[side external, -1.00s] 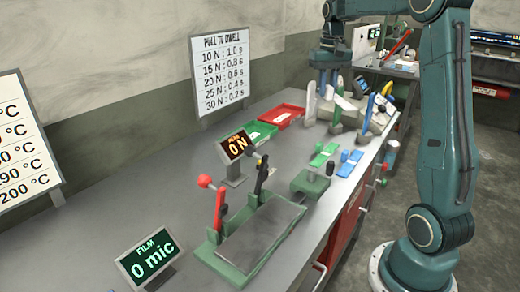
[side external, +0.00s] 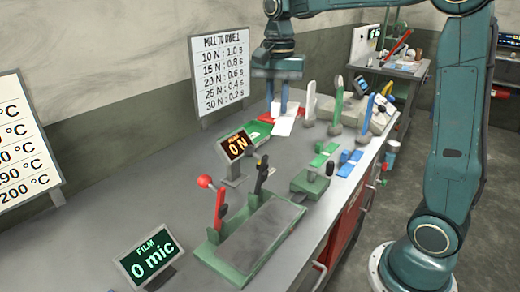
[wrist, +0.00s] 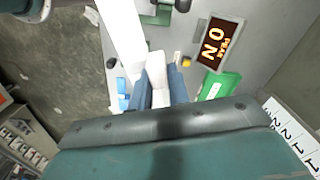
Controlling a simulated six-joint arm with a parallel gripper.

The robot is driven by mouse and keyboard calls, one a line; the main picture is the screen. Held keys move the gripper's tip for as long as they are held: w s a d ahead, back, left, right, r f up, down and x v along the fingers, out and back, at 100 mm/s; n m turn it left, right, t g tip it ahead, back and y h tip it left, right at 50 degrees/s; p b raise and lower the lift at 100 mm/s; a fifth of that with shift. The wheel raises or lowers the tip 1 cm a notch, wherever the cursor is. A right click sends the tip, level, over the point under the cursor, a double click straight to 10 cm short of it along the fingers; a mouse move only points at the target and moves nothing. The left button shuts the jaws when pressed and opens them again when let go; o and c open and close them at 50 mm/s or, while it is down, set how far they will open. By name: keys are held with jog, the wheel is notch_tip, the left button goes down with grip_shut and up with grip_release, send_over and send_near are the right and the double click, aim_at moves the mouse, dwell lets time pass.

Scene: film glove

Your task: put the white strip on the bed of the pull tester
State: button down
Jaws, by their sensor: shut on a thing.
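Whether these are one piece I cannot tell. The pull tester is a green frame with a bare grey bed (side external: 262,235) at the front of the bench. Its red-knobbed lever (side external: 219,205) and black lever (side external: 260,177) stand upright along its left side.
The force display (side external: 236,145) reads 0 N and stands between my gripper and the bed. A film display (side external: 150,257) reads 0 mic. A green block with a black knob (side external: 311,182) sits right of the bed.

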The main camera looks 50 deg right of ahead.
jog(key=s+a+m, duration=0.2)
jog(key=a, duration=0.5)
jog(key=s+a+m, duration=0.2)
jog(key=a, duration=0.5)
jog(key=shift+s+r, duration=0.15)
jog(key=shift+s, duration=0.25)
send_over(260, 224)
notch_tip(260, 224, down, 16)
jog(key=shift+w+r, duration=0.1)
jog(key=shift+f, duration=2.1)
jog(key=shift+f, duration=0.3)
jog(key=shift+f, duration=0.3)
